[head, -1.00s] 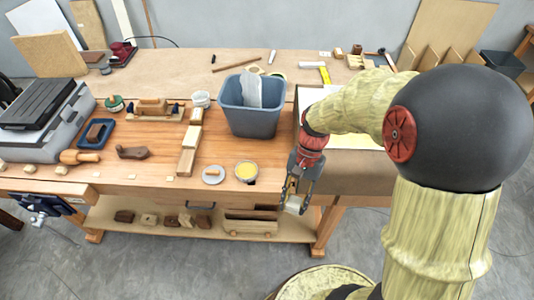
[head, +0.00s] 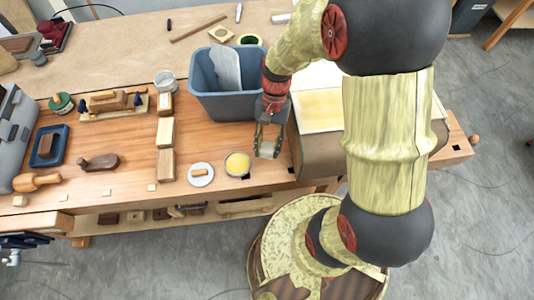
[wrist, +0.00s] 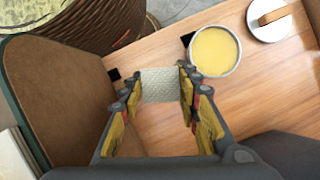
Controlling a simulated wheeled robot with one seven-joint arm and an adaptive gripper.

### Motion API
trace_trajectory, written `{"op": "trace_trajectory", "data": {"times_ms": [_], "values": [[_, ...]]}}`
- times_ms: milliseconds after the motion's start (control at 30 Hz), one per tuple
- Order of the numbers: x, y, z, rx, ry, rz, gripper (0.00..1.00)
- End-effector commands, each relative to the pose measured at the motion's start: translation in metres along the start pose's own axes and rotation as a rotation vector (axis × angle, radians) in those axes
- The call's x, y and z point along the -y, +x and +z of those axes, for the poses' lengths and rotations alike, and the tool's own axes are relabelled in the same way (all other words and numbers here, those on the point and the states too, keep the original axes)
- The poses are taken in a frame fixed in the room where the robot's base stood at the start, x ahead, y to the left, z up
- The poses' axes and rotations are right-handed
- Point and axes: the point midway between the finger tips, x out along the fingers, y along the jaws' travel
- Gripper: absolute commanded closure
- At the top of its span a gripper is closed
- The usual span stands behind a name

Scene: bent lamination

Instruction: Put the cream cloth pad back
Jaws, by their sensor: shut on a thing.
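My gripper (head: 267,145) is shut on the cream cloth pad (wrist: 160,85), a small pale woven piece held between the two fingertips. In the head view the pad (head: 267,151) hangs over the bench's front right part, between the yellow-filled round tin and the brown box. In the wrist view the bench top shows below the pad. I cannot tell how high the pad is. The round tin (head: 237,164) stands open to the left of my gripper; it also shows in the wrist view (wrist: 215,52).
A pale round dish (head: 201,174) with a wooden piece lies left of the tin. A grey-blue bin (head: 222,105) stands behind my gripper. A brown box (head: 318,153) with a pale top stands close on the right. Wooden blocks (head: 165,165) form a row further left.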

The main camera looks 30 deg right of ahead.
Motion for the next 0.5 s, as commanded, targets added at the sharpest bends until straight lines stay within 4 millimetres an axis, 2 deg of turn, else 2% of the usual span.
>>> {"op": "trace_trajectory", "data": {"times_ms": [333,500], "values": [[0.0,0.043,-0.018,0.001,0.001,0.001,0.95],[0.0,0.046,-0.02,-0.002,0.0,-0.001,0.95]]}}
